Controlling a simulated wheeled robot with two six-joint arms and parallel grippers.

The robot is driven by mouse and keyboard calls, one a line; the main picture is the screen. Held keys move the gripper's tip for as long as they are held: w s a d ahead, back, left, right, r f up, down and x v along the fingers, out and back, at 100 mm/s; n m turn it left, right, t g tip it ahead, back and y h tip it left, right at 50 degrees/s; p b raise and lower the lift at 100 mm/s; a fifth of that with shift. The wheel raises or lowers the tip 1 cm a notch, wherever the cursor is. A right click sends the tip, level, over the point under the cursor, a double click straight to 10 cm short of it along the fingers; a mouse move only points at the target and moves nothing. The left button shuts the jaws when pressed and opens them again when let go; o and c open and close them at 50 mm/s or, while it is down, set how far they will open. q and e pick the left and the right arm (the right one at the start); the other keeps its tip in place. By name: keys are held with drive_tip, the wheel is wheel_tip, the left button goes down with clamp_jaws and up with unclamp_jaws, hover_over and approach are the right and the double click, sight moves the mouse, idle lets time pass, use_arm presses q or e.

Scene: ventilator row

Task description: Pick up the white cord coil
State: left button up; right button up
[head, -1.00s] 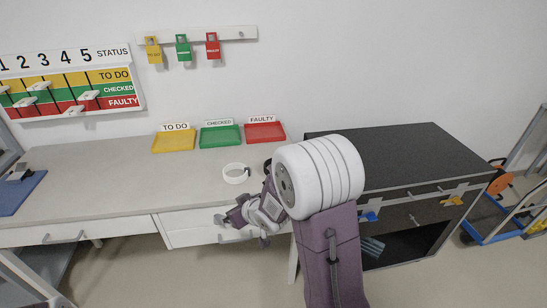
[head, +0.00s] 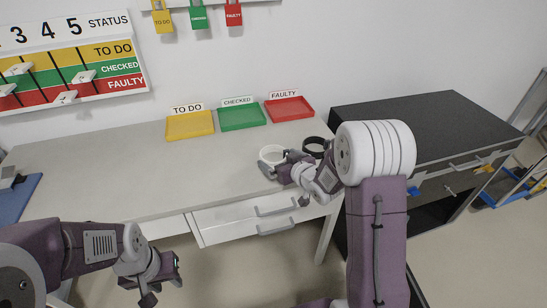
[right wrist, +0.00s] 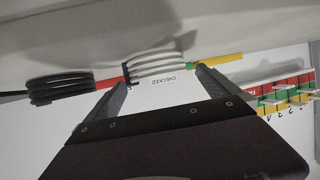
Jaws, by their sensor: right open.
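The white cord coil (head: 271,154) lies on the grey desk near its right end, left of a black coil (head: 316,146). My right gripper (head: 284,184) is open at the desk's front edge, just in front of the white coil. In the right wrist view, the white coil (right wrist: 160,65) shows beyond and between the two spread fingertips (right wrist: 163,82); I cannot tell whether they touch it. The black coil (right wrist: 62,88) is outside the left finger there. My left gripper (head: 162,282) is low at the lower left, open and empty, in front of the desk.
Yellow (head: 190,125), green (head: 242,117) and red (head: 289,108) trays stand along the back of the desk (head: 130,180). Drawers (head: 235,222) are below its front edge. A dark cabinet (head: 420,115) stands to the right. The desk's middle is clear.

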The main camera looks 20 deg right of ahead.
sight(269, 152)
drive_tip(key=x, duration=0.4)
drive_tip(key=shift+d+f+b, duration=0.2)
drive_tip(key=shift+f+b, duration=0.1)
drive_tip(key=shift+w+a+f, duration=0.1)
drive_tip(key=shift+w, duration=0.25)
drive_tip(key=shift+s, duration=0.1)
drive_tip(key=c, duration=1.4)
drive_tip(key=shift+o, duration=0.2)
drive_tip(key=r+p, duration=0.1)
drive_tip(key=r, duration=0.1)
drive_tip(key=r+p, duration=0.1)
drive_tip(key=r, duration=0.2)
drive_tip(key=shift+d+r, duration=0.1)
drive_tip(key=shift+d, duration=0.1)
drive_tip(key=w+d+r+p, duration=0.4)
drive_tip(key=d+r, duration=0.2)
drive_tip(key=d, duration=0.4)
drive_tip(key=shift+d+p, duration=0.3)
drive_tip(key=shift+d, duration=0.05)
